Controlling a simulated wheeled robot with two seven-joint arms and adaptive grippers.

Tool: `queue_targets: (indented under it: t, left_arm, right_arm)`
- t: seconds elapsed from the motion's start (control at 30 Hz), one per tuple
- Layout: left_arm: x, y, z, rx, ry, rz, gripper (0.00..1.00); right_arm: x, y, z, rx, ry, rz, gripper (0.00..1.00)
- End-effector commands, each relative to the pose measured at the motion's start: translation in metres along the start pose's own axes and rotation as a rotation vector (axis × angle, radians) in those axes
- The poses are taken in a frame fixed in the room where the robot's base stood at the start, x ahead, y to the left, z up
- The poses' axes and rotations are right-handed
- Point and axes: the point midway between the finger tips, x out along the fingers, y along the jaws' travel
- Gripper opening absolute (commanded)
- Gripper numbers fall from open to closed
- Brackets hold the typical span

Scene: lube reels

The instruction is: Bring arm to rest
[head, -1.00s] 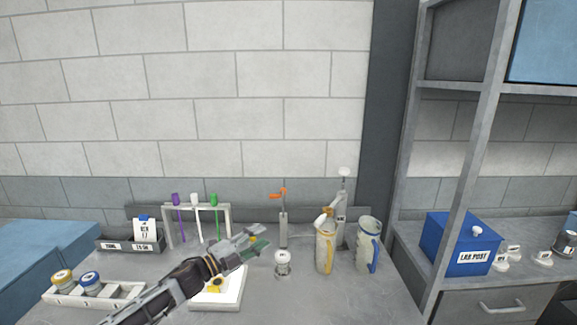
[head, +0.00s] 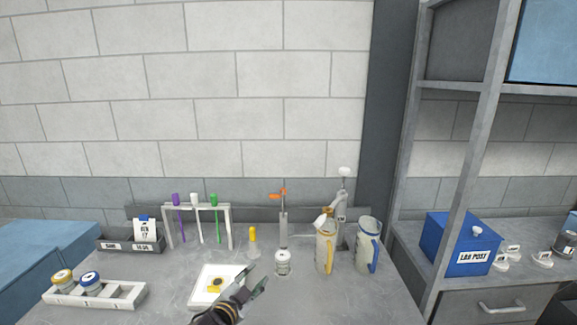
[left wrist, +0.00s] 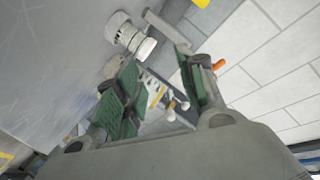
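My left gripper (head: 258,283) is low over the front of the bench in the head view, beside the white sheet with a yellow and dark mark (head: 216,285). In the left wrist view, its two green-padded fingers (left wrist: 160,95) stand apart with nothing between them. A small white-capped jar (head: 282,263) stands just beyond the fingertips, under an upright grey tool with an orange handle (head: 283,228); the jar also shows in the left wrist view (left wrist: 130,36). My right gripper is in neither view.
A rack (head: 231,222) holds purple, white and green reels or sticks. A yellow-tipped bottle (head: 253,240), a bottle (head: 325,249) and a jug (head: 367,246) stand on the bench. A white tray (head: 120,295) holds two jars. A blue LAB POST box (head: 460,246) is right.

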Motion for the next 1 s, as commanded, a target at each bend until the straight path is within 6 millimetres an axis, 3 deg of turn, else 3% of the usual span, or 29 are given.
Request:
queue_targets:
  t: [0.47,0.8,1.0]
  left_arm:
    - [-0.079,0.038,0.073,-0.296,-0.392,0.059,0.39]
    - [-0.159,0.069,0.121,-0.486,-0.689,0.117,0.39]
    - [-0.207,0.084,0.141,-0.572,-0.843,0.150,0.39]
  right_arm:
    - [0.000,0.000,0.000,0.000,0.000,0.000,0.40]
    - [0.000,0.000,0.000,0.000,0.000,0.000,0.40]
    - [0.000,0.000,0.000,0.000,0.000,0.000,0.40]
